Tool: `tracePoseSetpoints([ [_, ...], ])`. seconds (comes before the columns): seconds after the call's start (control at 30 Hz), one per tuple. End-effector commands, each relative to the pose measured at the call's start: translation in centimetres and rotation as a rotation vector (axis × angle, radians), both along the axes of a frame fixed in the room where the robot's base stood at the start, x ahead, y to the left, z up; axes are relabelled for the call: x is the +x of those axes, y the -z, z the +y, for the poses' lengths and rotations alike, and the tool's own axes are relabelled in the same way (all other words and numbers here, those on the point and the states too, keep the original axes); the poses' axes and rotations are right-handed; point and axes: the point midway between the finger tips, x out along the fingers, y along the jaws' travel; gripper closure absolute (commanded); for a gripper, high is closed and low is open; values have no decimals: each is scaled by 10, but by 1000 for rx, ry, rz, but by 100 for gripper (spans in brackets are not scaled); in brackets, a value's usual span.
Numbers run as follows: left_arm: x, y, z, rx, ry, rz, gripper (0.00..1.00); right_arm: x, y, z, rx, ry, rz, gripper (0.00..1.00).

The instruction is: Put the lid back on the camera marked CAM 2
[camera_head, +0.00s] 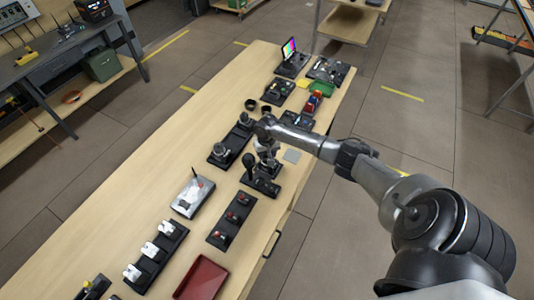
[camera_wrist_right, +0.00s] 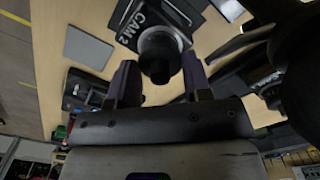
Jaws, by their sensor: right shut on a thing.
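The camera marked CAM 2 (camera_wrist_right: 150,22) shows at the top of the right wrist view, with a grey lens ring and a dark round piece (camera_wrist_right: 160,68) in front of it. My right gripper (camera_wrist_right: 159,78) has its two fingers on either side of this dark piece, which looks like the lid. The piece lines up with the lens in this view; I cannot tell whether it touches it. In the head view my right gripper (camera_head: 267,150) points down over a black stand (camera_head: 262,186), and my arm partly hides what is under it. My left gripper is not in view.
The wooden table (camera_head: 120,215) also holds another camera stand (camera_head: 231,141), two dark round cups (camera_head: 251,104), a grey flat square (camera_head: 292,156), a silver device (camera_head: 193,196), racks of switches (camera_head: 231,220) and a red tray (camera_head: 203,279). Bare tabletop lies along the left.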

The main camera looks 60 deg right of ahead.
Motion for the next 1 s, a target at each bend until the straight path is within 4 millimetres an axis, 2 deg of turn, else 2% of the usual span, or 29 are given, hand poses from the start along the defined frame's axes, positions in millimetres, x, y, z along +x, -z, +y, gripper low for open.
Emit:
tracePoseSetpoints([
  [0.23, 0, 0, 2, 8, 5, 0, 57, 0, 0, 0, 0, 0, 0, 77],
  [0.27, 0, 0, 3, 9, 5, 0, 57, 0, 0, 0, 0, 0, 0, 52],
  [0.3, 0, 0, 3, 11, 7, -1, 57, 0, 0, 0, 0, 0, 0, 48],
  [0.53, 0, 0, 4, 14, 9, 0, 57, 0, 0, 0, -1, 0, 1, 26],
  [0.7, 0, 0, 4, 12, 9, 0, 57, 0, 0, 0, -1, 0, 1, 25],
  [0.97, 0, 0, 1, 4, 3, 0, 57, 0, 0, 0, -1, 0, 1, 0],
  [1.0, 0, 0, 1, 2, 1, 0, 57, 0, 0, 0, -1, 0, 1, 0],
])
